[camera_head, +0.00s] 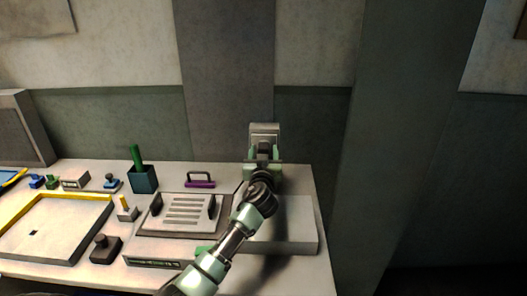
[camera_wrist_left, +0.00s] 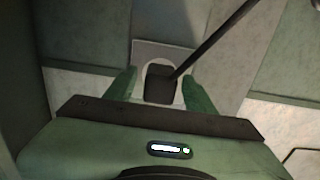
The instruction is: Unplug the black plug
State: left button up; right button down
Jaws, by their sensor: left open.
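The black plug (camera_wrist_left: 160,84) sits at a pale grey wall socket plate (camera_wrist_left: 182,51), with its dark cable (camera_wrist_left: 215,40) running to the upper right in the left wrist view. In the head view, the plate (camera_head: 264,128) is on the wall at the back of the bench, and the dark plug (camera_head: 264,148) shows below its top edge. My left gripper (camera_head: 264,142) is at the plug. Its green fingers stand open on either side of the plug in the left wrist view (camera_wrist_left: 160,76), with visible gaps. My right gripper is out of view.
A pale box (camera_head: 298,228) stands under my left arm at the bench's right end. Left of it are a slotted plate with black grips (camera_head: 185,211), a purple handle (camera_head: 200,183), a dark cup (camera_head: 143,180) and a yellow-edged tray (camera_head: 50,254). A grey pillar (camera_head: 400,130) rises at the right.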

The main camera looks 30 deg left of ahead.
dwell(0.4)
pick_arm(q)
grip_shut()
dwell(0.4)
jog(key=shift+v, duration=3)
